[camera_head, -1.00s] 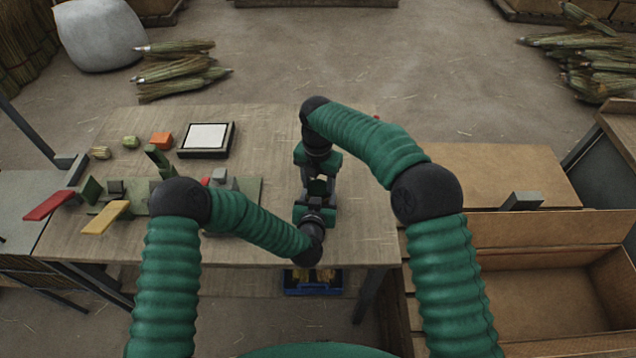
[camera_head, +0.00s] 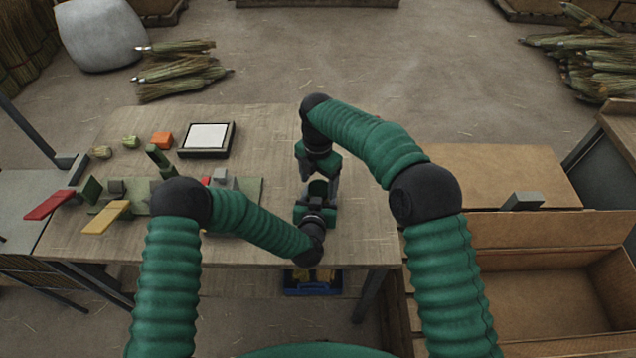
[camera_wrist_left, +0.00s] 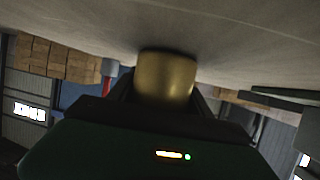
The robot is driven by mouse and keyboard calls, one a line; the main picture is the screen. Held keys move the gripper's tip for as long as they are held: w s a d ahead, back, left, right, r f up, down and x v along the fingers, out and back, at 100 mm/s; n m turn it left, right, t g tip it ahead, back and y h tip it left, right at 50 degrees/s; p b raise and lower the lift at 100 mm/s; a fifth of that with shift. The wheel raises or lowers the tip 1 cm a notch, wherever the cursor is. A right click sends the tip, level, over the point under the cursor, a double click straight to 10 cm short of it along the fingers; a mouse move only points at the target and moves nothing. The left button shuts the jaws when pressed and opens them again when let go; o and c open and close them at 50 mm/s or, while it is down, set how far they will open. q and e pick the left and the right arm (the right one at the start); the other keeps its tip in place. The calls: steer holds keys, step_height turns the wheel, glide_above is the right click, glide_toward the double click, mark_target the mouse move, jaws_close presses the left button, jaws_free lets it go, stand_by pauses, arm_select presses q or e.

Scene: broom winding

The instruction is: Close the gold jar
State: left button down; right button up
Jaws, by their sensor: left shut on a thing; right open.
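The gold jar (camera_wrist_left: 165,76) shows in the left wrist view as a short gold cylinder between the fingers of my left gripper, which is shut on it. The wrist picture looks upside down, with the tabletop (camera_wrist_left: 240,30) across its top. In the head view my left gripper (camera_head: 317,207) is low over the table's right part. My right gripper (camera_head: 319,182) comes in from the far side, facing it, with its fingers spread apart. The jar is mostly hidden there by the grippers. I cannot tell whether a lid is on it.
A blue bin (camera_head: 313,288) sits below the front edge. An open cardboard box (camera_head: 540,305) stands at right.

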step_height(320, 180, up, 4)
steer(key=shift+f, duration=0.1)
steer(key=shift+c, duration=0.4)
step_height(320, 180, up, 3)
steer(key=shift+a+f+n, duration=0.1)
steer(key=shift+f+n, duration=0.05)
steer(key=shift+n, duration=1.05)
steer(key=shift+r+n, duration=0.4)
steer(key=shift+n, duration=0.1)
step_height(320, 180, down, 8)
steer(key=shift+f, duration=0.1)
